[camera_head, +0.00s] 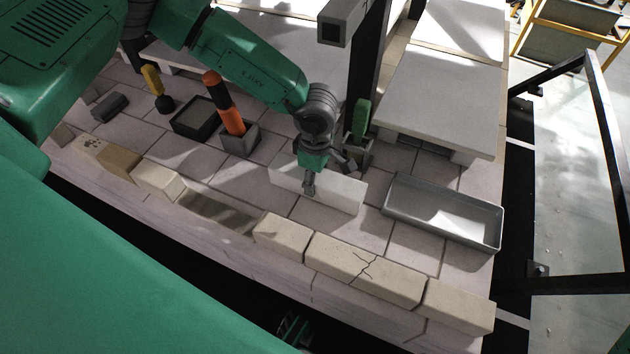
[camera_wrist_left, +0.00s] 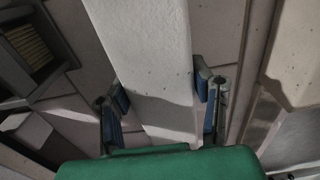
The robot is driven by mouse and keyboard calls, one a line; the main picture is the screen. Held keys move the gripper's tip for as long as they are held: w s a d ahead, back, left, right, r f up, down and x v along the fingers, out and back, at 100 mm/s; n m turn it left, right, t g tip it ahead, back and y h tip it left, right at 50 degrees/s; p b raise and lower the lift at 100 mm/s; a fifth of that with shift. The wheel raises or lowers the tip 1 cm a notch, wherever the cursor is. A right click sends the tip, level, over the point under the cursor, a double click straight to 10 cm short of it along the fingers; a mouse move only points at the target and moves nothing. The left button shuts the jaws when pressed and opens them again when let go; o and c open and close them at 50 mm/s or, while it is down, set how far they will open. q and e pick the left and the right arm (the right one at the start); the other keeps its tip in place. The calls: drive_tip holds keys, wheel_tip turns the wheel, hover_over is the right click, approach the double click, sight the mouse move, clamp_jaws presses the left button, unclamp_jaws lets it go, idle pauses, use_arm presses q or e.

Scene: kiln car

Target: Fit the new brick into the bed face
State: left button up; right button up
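The new brick (camera_head: 337,192), pale and long, stands on the paved deck behind the front row. My left gripper (camera_head: 309,187) points down over it. In the left wrist view, its two blue-padded fingers (camera_wrist_left: 161,93) are apart, one on each side of the brick (camera_wrist_left: 142,45); whether both pads press on it I cannot tell. The bed face (camera_head: 283,234) is the row of pale bricks along the deck's front edge. It has an empty recess (camera_head: 207,212) left of centre, and one brick (camera_head: 362,267) right of it is cracked.
A grey metal tray (camera_head: 443,212) lies right of the new brick. A holder with an orange-handled tool (camera_head: 226,108), a dark box (camera_head: 194,120) and a yellow-handled brush (camera_head: 154,84) stand left. A green-handled tool (camera_head: 361,118) and a dark post (camera_head: 368,60) are close behind the gripper.

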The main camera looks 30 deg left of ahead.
use_arm(q)
drive_tip(key=shift+w+d+r, duration=0.1)
drive_tip(key=shift+a, duration=0.75)
drive_tip(key=shift+d+r+p, duration=0.3)
drive_tip(key=shift+d+p, duration=0.1)
drive_tip(key=shift+d, duration=0.2)
drive_tip(key=shift+a+r, duration=0.15)
drive_tip(key=shift+a, duration=0.2)
drive_tip(key=shift+a+r+p, duration=0.15)
drive_tip(key=shift+r+p, duration=0.15)
drive_tip(key=shift+p, duration=0.35)
drive_tip(key=shift+d+r+p, duration=0.2)
drive_tip(key=shift+r+p, duration=0.3)
drive_tip(key=shift+d+r+p, duration=0.15)
drive_tip(key=shift+r+p, duration=0.3)
drive_tip(key=shift+p, duration=0.05)
drive_tip(key=shift+a+r+p, duration=0.1)
drive_tip(key=shift+r+p, duration=0.15)
drive_tip(key=shift+p, duration=0.1)
drive_tip(key=shift+a, duration=0.15)
use_arm(e)
drive_tip(key=r, duration=0.5)
drive_tip(key=shift+a, duration=0.35)
